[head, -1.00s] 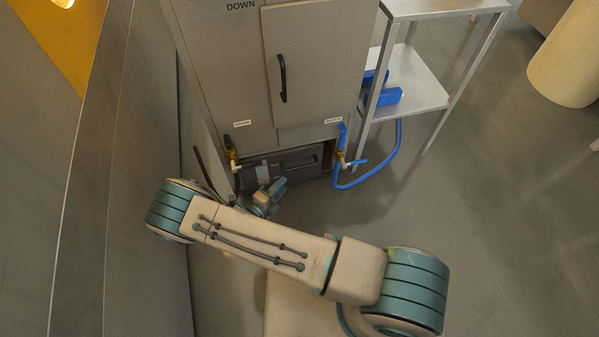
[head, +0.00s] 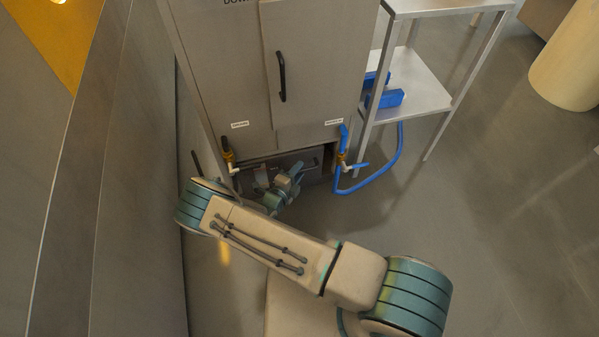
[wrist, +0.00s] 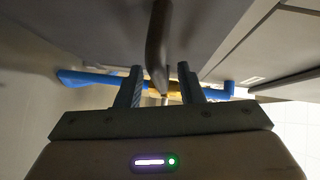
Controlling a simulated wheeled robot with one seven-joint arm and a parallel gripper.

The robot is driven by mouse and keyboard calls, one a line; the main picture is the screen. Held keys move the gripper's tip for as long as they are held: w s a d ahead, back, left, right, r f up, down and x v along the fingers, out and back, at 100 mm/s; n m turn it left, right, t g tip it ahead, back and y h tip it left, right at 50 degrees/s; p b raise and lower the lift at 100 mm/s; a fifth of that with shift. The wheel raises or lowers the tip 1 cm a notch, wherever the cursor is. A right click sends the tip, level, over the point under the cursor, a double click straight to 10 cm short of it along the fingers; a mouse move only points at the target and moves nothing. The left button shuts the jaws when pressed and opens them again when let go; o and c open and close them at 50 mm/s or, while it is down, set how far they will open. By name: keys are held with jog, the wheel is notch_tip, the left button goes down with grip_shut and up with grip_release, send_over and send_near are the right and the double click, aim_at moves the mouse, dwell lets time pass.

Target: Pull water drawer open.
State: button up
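The water drawer (head: 322,153) is the dark, low front at the foot of the grey cabinet. My wrist and gripper (head: 291,180) are in front of it and cover part of its front and handle. In the wrist view, the dark bar handle (wrist: 159,45) runs down the picture from the top edge. Its lower end lies between the two spread fingers of my gripper (wrist: 160,72). The fingers are apart, with a visible gap on each side of the bar. I cannot tell whether either touches it.
Valves with brass fittings flank the drawer, left (head: 228,155) and right (head: 342,158). A blue hose (head: 385,178) loops onto the floor at right. A metal rack (head: 425,80) stands right of the cabinet (head: 225,75). A wall panel (head: 140,170) is close on the left.

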jog(key=shift+w+d, duration=0.2)
jog(key=shift+w, duration=0.2)
jog(key=shift+c, duration=0.3)
